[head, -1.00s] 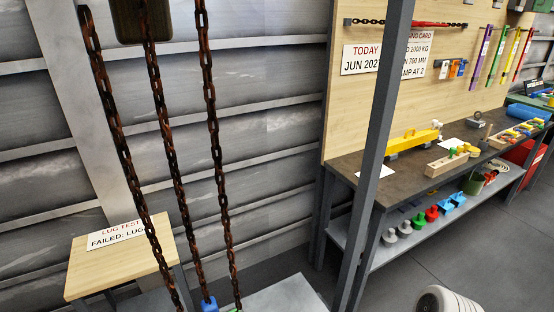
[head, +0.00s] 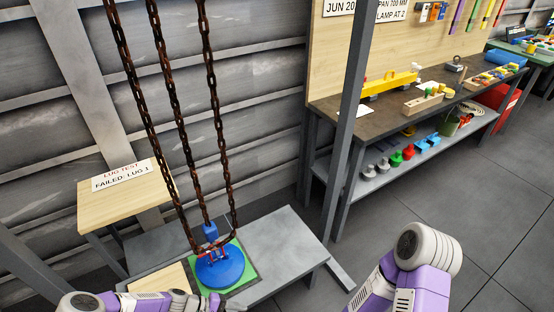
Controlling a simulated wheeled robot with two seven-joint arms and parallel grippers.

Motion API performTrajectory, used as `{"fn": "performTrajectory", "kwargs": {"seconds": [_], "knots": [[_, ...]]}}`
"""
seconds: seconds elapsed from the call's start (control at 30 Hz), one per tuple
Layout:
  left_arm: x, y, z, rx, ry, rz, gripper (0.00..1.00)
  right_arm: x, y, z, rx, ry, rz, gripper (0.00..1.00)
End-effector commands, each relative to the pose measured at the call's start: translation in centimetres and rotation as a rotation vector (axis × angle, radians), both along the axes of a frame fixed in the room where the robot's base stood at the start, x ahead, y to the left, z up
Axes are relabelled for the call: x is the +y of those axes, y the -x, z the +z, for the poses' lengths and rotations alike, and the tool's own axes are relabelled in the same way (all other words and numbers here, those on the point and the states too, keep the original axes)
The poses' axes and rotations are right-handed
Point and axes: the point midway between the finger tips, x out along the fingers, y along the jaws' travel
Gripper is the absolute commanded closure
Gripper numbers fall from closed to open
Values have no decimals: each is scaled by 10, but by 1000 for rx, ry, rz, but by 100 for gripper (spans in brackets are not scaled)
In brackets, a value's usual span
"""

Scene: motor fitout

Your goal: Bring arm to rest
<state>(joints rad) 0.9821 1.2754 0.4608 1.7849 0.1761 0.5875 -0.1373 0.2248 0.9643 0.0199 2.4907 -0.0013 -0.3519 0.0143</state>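My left arm (head: 150,301) shows along the bottom edge, left of centre, white and purple. Its far end lies close to the blue round piece (head: 220,268) on the green mat (head: 243,262); I cannot tell whether they touch. The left gripper's fingers are not clear. My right arm (head: 405,265) shows at the lower right as a bent white and purple link over the floor. Its gripper is out of the picture.
Rusty chains (head: 172,120) hang down to the blue piece on a low grey table (head: 285,243). A small wooden table (head: 120,205) with a sign stands left. A grey post (head: 348,120) stands before the workbench (head: 345,105). The floor (head: 480,200) at right is clear.

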Motion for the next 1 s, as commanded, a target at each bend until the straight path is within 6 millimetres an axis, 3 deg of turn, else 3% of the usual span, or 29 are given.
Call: {"fn": "performTrajectory", "kwargs": {"seconds": [0.03, 0.13, 0.3, 0.4, 0.63, 1.0], "knots": [[-20, 15, 3, -5, -81, -79, 62, 0, 0, 3, 0, 0, 0, 57], [-40, 44, 2, -33, -244, -189, 62, 0, 0, 7, 0, 0, 0, 57], [-48, 82, 13, -147, -490, -328, 62, 0, 0, 12, 0, 0, 0, 57], [-45, 95, 25, -225, -592, -374, 62, 0, 0, 14, 0, 0, 0, 57], [-40, 107, 43, -333, -694, -410, 62, 0, 0, 16, 0, 0, 0, 57], [-40, 107, 44, -340, -701, -409, 62, 0, 0, 15, 0, 0, 0, 57]]}}
